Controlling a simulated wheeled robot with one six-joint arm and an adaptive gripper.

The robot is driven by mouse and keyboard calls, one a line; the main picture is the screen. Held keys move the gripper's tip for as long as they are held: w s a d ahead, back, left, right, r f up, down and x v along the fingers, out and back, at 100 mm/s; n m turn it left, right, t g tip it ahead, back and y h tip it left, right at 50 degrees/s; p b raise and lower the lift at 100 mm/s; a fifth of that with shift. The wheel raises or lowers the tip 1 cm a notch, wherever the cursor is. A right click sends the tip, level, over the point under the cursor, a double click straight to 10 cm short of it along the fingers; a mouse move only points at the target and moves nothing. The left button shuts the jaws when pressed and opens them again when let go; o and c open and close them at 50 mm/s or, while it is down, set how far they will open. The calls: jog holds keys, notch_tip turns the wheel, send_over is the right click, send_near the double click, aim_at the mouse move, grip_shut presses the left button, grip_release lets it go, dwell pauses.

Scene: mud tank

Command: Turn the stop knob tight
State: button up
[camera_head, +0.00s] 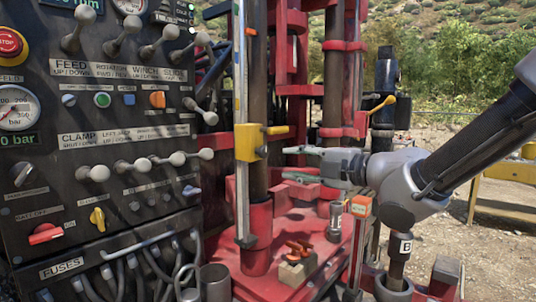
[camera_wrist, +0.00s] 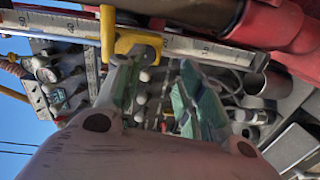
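A yellow stop block (camera_head: 246,143) sits on the upright scale rail (camera_head: 241,70). A yellow lever (camera_head: 277,130) sticks out to its right, and a small dark round part, which looks like the stop knob (camera_head: 262,152), is on its right side. My gripper (camera_head: 288,163) is open and empty, just right of the block and slightly lower, with a gap to it. In the wrist view, the yellow block (camera_wrist: 122,40) is near the left fingertip of my gripper (camera_wrist: 160,62). That finger partly covers the block's edge, so I cannot tell whether they touch.
A black control panel (camera_head: 110,110) with several levers stands at the left. A red drill frame (camera_head: 290,60) stands behind the rail. On the red deck are a wooden block with orange-handled items (camera_head: 298,264) and a post with an orange top (camera_head: 361,207). Hoses (camera_head: 150,262) hang below the panel.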

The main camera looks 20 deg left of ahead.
aim_at(266, 152)
jog(key=shift+n+y, duration=0.4)
jog(key=shift+n, duration=0.4)
jog(key=x, duration=0.2)
jog(key=r+x, duration=0.1)
jog(key=x, duration=0.4)
jog(key=shift+s+a+r, duration=0.1)
jog(key=shift+a+r, duration=0.1)
jog(key=shift+a, duration=0.3)
jog(key=shift+c, duration=0.4)
jog(key=c, duration=0.7)
